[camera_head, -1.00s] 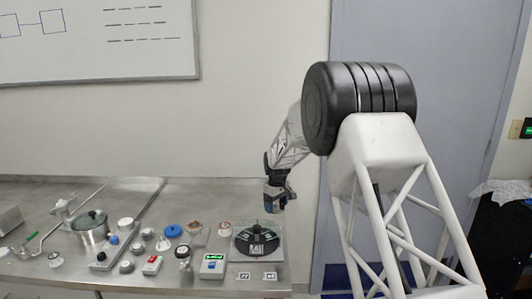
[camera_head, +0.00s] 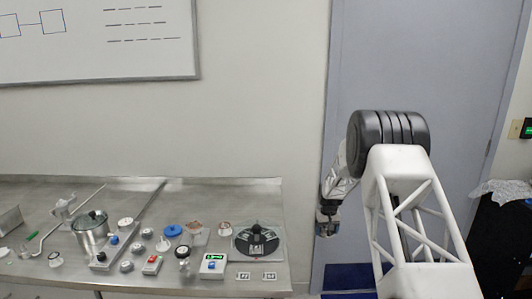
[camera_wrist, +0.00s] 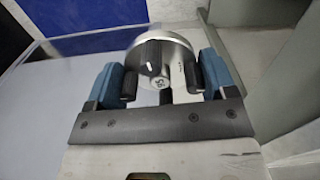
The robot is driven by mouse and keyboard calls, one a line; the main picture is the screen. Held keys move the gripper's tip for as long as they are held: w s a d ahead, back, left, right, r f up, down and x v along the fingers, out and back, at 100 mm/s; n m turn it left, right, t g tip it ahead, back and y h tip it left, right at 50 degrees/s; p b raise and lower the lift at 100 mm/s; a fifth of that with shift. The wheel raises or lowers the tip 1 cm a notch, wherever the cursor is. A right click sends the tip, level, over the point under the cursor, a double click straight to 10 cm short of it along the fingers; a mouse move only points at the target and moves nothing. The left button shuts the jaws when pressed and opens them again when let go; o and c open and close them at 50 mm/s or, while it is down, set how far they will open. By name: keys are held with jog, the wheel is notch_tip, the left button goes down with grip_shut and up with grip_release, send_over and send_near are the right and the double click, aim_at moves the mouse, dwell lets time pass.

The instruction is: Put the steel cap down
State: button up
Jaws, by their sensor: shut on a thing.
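The steel cap (camera_wrist: 163,62) shows in the wrist view as a round silvery piece with a dark knob-like part on its face. My gripper (camera_wrist: 160,82) is shut on it, with a blue-sided finger at each side. In the head view my gripper (camera_head: 328,230) hangs to the right of the bench's right end, in front of the grey door. The cap is too small to make out there.
The steel bench (camera_head: 130,192) ends left of my gripper. On it stand a black round device (camera_head: 257,241), a control box with a green display (camera_head: 213,265), a pot (camera_head: 92,230) and several small parts. A dark cabinet (camera_head: 500,240) stands at far right.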

jog(key=s+a+f, duration=0.4)
jog(key=s+f, duration=0.5)
jog(key=f, duration=0.2)
jog(key=s+a+f, duration=0.4)
jog(key=s+f, duration=0.6)
jog(key=f, duration=0.2)
jog(key=shift+a+m, duration=0.3)
jog(key=shift+m, duration=0.1)
jog(key=shift+r, duration=0.1)
